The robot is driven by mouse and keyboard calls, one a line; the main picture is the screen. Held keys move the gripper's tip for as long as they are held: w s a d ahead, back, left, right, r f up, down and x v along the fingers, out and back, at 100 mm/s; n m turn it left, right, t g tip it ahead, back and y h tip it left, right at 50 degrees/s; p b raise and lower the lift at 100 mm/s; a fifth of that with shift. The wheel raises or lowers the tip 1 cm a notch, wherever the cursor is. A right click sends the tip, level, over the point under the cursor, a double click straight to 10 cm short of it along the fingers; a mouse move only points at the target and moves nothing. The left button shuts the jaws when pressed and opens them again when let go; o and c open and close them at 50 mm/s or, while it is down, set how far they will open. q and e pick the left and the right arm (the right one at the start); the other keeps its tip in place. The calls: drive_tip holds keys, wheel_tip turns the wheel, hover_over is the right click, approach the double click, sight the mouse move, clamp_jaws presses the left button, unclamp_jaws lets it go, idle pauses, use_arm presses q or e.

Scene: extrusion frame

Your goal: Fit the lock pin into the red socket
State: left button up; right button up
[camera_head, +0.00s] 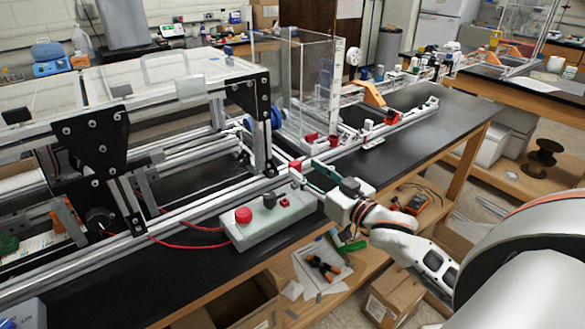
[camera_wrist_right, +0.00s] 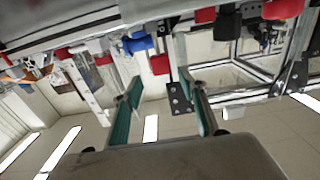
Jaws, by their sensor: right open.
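My right gripper (camera_head: 316,173) reaches in from the right, beside the rail at the front edge of the bench. In the right wrist view its two green-faced fingers (camera_wrist_right: 163,98) stand well apart with nothing between them. A small red block (camera_head: 295,166) sits on the rail just left of the fingertips. Other red blocks (camera_head: 311,137) sit farther back, and I cannot tell which red part is the socket. A red block (camera_wrist_right: 160,64) and a blue part (camera_wrist_right: 138,44) show beyond the fingers in the right wrist view. I cannot make out the lock pin. My left gripper is not in view.
A grey control box (camera_head: 268,219) with a red button (camera_head: 243,215) sits near the bench edge, close to my right gripper. The aluminium frame with black plates (camera_head: 98,146) fills the left. Clear panels (camera_head: 305,85) stand behind. The black bench top (camera_head: 440,122) is clear at the right.

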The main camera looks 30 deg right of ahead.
sight(298, 167)
drive_tip(key=w, duration=0.5)
drive_tip(key=shift+a+f, duration=0.35)
drive_tip(key=shift+a, duration=0.05)
clamp_jaws()
